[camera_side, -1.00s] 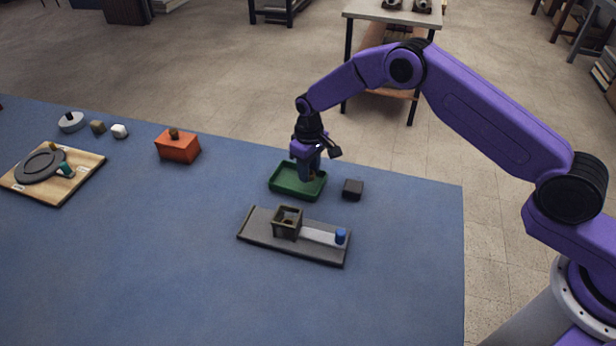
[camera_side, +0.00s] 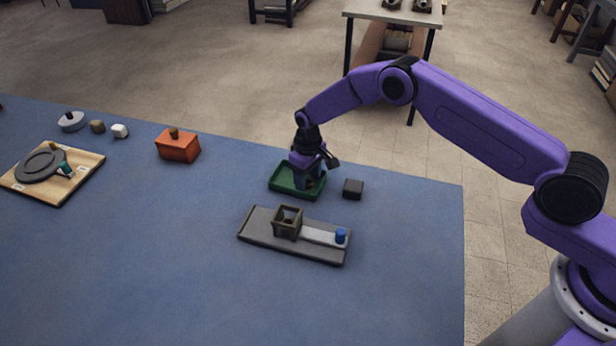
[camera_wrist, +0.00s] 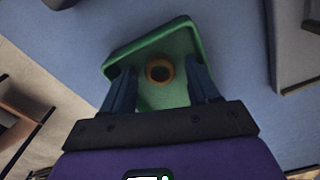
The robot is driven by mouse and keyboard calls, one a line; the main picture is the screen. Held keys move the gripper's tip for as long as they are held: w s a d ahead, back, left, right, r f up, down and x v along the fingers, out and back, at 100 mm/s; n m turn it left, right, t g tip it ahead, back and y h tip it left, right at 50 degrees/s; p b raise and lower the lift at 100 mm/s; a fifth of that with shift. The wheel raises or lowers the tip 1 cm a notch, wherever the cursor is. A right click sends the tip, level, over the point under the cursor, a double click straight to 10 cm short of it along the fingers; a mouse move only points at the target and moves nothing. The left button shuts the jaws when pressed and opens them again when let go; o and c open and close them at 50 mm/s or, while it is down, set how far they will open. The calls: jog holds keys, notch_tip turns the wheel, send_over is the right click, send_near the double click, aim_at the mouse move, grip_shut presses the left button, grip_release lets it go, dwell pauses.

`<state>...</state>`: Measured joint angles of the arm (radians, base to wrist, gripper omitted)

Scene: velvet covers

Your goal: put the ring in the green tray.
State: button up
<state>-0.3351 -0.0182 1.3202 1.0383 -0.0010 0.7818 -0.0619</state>
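The green tray (camera_side: 284,187) stands on the blue table and shows in the wrist view (camera_wrist: 178,42) under my gripper. The brownish-orange ring (camera_wrist: 160,70) appears in the wrist view inside the tray's outline, between my fingers, with a gap to each. It seems to lie on the tray floor. My gripper (camera_side: 307,186) is low over the tray, its dark blue fingers spread apart, also seen in the wrist view (camera_wrist: 161,88). In the side view the ring is hard to make out behind the fingers.
A dark block (camera_side: 353,188) sits right of the tray. In front is a grey board (camera_side: 262,230) with an open box (camera_side: 288,221) and a blue cylinder (camera_side: 341,236). An orange box (camera_side: 178,147) stands left. A wooden board (camera_side: 82,178) lies far left. The front table is clear.

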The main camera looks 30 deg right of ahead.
aim_at(308, 182)
notch_tip(308, 182, up, 12)
jog(key=shift+r, duration=0.15)
dwell(0.6)
